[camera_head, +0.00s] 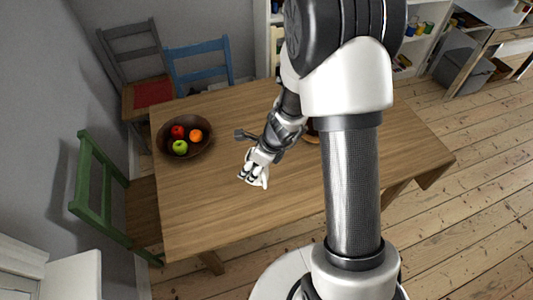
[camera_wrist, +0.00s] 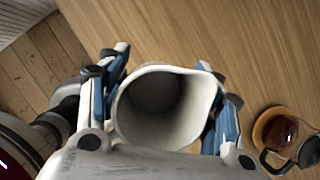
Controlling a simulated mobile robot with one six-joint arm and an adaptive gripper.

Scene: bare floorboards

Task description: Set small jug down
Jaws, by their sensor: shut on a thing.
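A small white jug (camera_wrist: 165,105) fills the middle of the wrist view, its open mouth facing the camera and its inside empty. My gripper (camera_wrist: 165,100) has one finger on each side of the jug and is shut on it. In the head view my gripper (camera_head: 253,175) is over the left-middle part of the wooden table (camera_head: 205,220), and the jug shows only as a small white shape there. I cannot tell whether the jug's base touches the tabletop.
A dark bowl (camera_head: 165,150) with red, orange and green fruit stands at the table's left end. A glass pot with a black handle (camera_wrist: 308,152) and an orange-brown dish (camera_wrist: 262,128) are at the wrist view's right. Chairs stand around the table. The front-left tabletop is clear.

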